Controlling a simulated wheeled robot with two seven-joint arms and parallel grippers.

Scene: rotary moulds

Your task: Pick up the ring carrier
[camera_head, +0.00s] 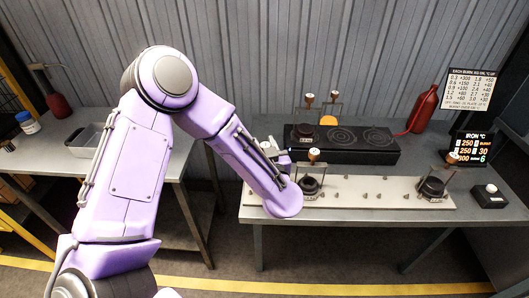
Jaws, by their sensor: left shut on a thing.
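A dark round ring carrier (310,184) with a thin upright handle and a light knob (314,154) is at the left part of the pale plate, close to my left wrist. My left gripper (288,160) is small in view and partly behind my purple forearm. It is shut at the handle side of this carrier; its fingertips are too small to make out. I cannot tell whether the carrier touches the plate. A similar dark piece with a handle (432,187) stands at the plate's right end. My right gripper is not in view.
The pale plate (375,193) with small pegs lies on the grey bench. Behind it is a black hotplate (345,140) bearing another dark handled piece (303,133). A red bottle (424,107), a display (469,148) and a black button box (488,196) stand right.

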